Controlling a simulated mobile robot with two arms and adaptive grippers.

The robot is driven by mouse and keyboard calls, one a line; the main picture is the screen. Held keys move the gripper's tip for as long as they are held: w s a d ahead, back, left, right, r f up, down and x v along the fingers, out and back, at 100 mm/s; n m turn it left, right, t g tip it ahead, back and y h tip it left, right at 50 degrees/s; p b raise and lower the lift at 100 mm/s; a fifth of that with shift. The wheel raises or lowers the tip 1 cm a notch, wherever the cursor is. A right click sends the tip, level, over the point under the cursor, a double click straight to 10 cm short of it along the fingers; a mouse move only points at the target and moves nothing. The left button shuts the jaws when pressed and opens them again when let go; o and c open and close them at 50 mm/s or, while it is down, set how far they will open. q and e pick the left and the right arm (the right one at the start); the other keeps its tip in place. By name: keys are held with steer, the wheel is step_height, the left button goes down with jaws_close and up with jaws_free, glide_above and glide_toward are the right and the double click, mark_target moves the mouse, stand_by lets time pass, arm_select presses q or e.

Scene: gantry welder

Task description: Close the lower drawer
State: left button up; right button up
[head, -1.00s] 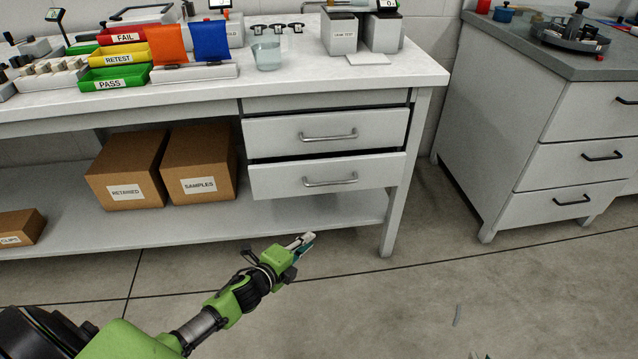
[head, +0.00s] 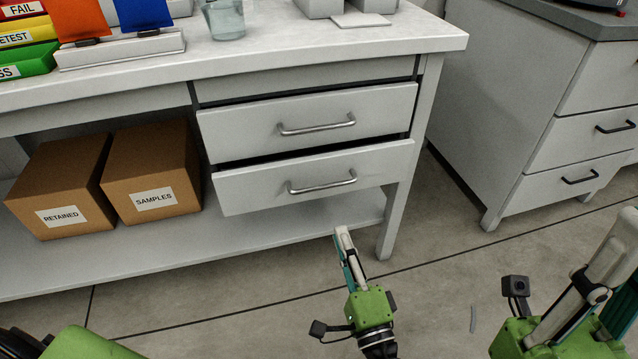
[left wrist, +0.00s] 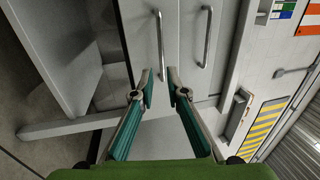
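The lower drawer (head: 235,191) is the lower of two white drawers under the bench. It stands partly open, with a dark gap above its front. Its silver bar handle (head: 322,183) faces me. My left gripper (head: 343,232) is below and in front of this drawer, apart from it and empty. In the left wrist view my left gripper (left wrist: 160,76) has its fingers spread, with the lower drawer's handle (left wrist: 160,45) beyond the gap between the tips. The upper drawer's handle (left wrist: 207,37) is to its right. My right gripper (head: 612,250) is at the right edge, partly cut off.
The upper drawer (head: 365,108) also stands slightly out. A bench leg (head: 398,200) is right of the drawers. The lower shelf (head: 150,245) holds two cardboard boxes. A grey cabinet (head: 535,110) stands at the right. Floor in front is free.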

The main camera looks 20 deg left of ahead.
mark_target(325, 185)
arm_select(q)
steer(key=b+x, duration=0.2)
steer(key=x, duration=1.1)
steer(key=shift+w+a+r, duration=0.15)
steer(key=shift+w, duration=0.05)
